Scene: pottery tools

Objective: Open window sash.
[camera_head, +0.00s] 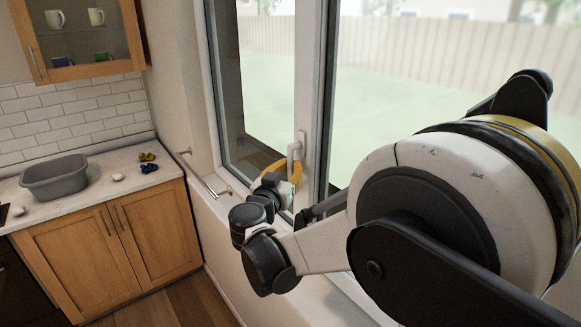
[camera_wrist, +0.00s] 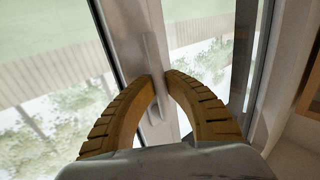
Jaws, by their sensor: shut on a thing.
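The window sash (camera_head: 307,75) has a pale frame with glass, and a pale handle (camera_head: 301,142) is fixed to its upright. My gripper (camera_head: 292,166), with yellow fingers, is at this handle. In the wrist view, the ridged yellow fingers of my gripper (camera_wrist: 159,78) close from both sides on the slim handle (camera_wrist: 158,98), in front of the sash's upright (camera_wrist: 128,25). The fingers partly hide the handle. I see no clear gap between the sash and its frame, but my arm hides the lower part.
A counter (camera_head: 105,182) at the left bears a grey basin (camera_head: 55,178) and small items. A metal rail (camera_head: 207,180) is on the wall left of the window. A glass-fronted cabinet (camera_head: 80,38) hangs above. My arm fills the right side.

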